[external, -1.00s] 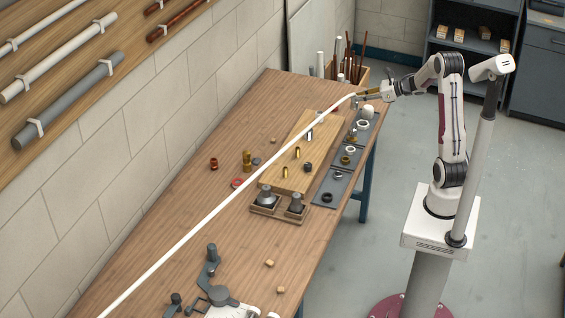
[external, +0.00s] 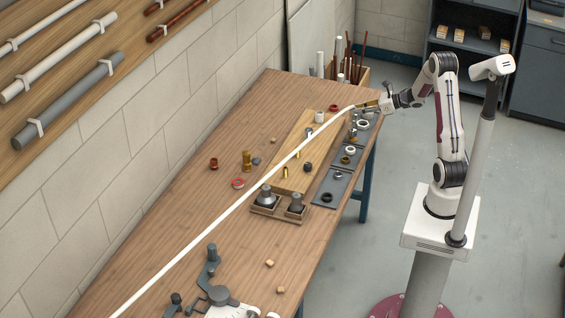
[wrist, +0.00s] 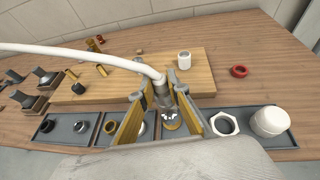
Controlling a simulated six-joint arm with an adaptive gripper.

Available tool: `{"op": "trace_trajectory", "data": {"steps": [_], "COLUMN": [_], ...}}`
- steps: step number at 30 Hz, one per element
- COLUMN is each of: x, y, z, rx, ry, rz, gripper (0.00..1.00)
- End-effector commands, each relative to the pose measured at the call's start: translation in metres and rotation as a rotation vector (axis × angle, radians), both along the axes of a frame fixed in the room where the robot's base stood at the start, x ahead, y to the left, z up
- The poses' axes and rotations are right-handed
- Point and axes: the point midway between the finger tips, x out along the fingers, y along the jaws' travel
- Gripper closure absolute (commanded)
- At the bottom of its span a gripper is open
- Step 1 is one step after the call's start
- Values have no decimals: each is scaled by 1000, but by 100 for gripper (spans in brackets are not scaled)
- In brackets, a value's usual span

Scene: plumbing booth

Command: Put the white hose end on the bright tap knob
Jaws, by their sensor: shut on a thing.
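My gripper (external: 368,104) is shut on the end part of the white hose (external: 225,212), above the trays on the far right side of the bench. In the wrist view, the hose (wrist: 85,54) comes in from the left and bends down between the brass-coloured fingers (wrist: 158,112). A grey metallic cylinder shows between the fingers; I cannot tell whether it belongs to the hose end. The bright tap knob (external: 309,132) stands on the wooden board, to the left of and apart from my gripper, close to the hose's line. Two brass knobs stand in its row.
Trays (external: 330,188) with rings and caps line the bench's right edge. A white cylinder (wrist: 184,60) stands on the board (wrist: 212,70), and a red ring (wrist: 240,71) lies beyond. Dark fittings (external: 266,197) stand at the board's near end. The hose crosses above the bench.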

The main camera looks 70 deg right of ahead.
Motion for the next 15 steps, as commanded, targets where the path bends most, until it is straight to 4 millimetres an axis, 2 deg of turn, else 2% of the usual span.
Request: {"op": "trace_trajectory", "data": {"steps": [7,15], "x": [0,0], "y": [0,0], "z": [-3,-27], "rx": [2,3], "ry": [0,1], "rz": [0,0], "gripper": [100,100]}}
